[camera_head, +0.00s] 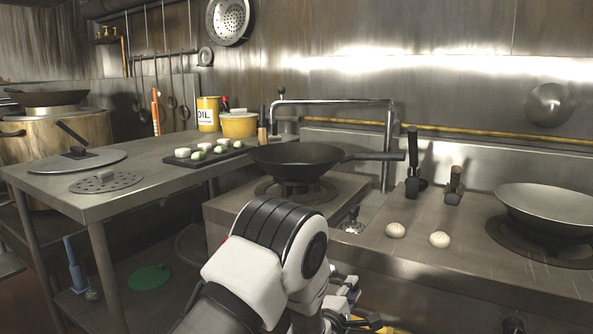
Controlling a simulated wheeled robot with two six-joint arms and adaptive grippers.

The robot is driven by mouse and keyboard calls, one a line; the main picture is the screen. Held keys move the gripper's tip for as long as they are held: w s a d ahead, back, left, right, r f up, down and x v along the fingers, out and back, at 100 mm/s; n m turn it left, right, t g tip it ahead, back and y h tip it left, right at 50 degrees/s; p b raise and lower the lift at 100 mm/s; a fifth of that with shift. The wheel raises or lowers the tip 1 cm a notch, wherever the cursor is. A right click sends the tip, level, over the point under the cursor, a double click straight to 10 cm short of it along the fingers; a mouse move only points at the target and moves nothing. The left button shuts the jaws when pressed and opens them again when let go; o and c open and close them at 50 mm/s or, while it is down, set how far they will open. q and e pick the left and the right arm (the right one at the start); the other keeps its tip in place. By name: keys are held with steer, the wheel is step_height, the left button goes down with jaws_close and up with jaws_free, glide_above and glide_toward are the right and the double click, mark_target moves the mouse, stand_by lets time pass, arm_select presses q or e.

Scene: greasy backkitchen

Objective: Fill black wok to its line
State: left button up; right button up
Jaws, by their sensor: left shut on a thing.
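The black wok (296,158) sits on the left burner, its long handle pointing right. I cannot make out a fill line or water inside. A steel pipe (340,102) rises behind the burner and bends left above and behind the wok. Two upright dark levers, one taller (412,165) and one shorter (453,188), stand on the counter right of the pipe. My left gripper (352,308) is low at the stove's front, below and right of the wok, and apart from it. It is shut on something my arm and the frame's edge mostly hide. My right gripper is out of view.
A pale metal wok (550,207) stands on the right burner. Two white buns (417,236) lie on the counter between. A steel table (150,165) at left bears a dark tray of dumplings (203,153), a yellow pot (239,125) and an oil tin (208,114).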

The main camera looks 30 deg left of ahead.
arm_select(q)
steer(key=shift+f+b, duration=0.3)
steer(key=shift+f, duration=0.25)
steer(key=shift+s+f, duration=0.1)
steer(key=shift+f, duration=0.1)
steer(key=o, duration=1)
steer(key=shift+f, duration=0.1)
